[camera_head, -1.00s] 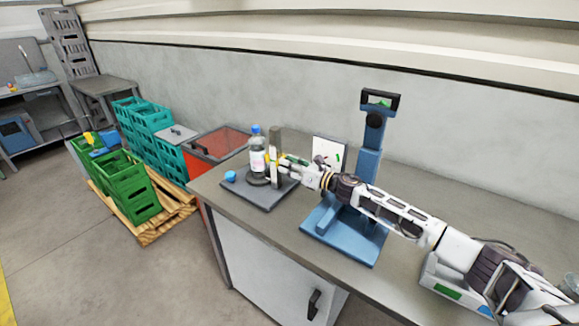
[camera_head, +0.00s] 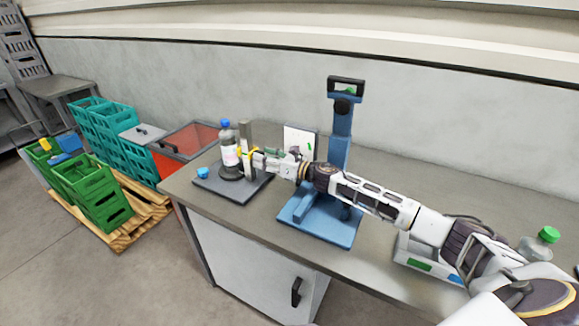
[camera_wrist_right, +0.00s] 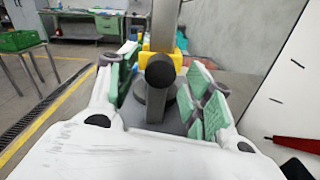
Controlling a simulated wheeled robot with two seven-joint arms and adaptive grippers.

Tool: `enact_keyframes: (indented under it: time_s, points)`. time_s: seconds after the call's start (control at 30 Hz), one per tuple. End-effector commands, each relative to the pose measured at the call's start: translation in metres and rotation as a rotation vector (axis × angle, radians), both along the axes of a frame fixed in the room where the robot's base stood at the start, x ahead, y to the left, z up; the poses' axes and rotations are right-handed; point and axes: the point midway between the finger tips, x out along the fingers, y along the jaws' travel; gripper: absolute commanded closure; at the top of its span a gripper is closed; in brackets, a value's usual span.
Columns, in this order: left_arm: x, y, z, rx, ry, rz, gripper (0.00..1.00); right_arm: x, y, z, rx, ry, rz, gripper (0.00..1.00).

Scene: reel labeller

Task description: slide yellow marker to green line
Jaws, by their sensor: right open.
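The yellow marker (camera_head: 240,151) sits on an upright grey post (camera_head: 246,134) on a dark base plate (camera_head: 226,190). In the right wrist view the marker (camera_wrist_right: 177,60) is a yellow block with a round black knob (camera_wrist_right: 160,70) facing me. My right gripper (camera_head: 258,157) is at the post. Its green-padded fingers (camera_wrist_right: 163,78) are open on either side of the knob; I cannot tell whether either touches it. I cannot make out a green line on the post. My left gripper is out of view.
A clear bottle with a blue cap (camera_head: 229,157) stands just left of the post. A loose blue cap (camera_head: 203,172) lies on the plate. A blue stand (camera_head: 340,140) and a white panel (camera_head: 298,138) are close to my right arm. The bench's front edge is bare.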

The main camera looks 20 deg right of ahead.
Motion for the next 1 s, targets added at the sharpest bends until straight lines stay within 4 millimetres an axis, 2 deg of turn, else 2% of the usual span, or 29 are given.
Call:
enact_keyframes:
  time_s: [1.0]
  points:
    - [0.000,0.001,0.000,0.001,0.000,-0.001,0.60,-0.053,-0.042,-0.001,-0.001,0.002,-0.001,0.49]
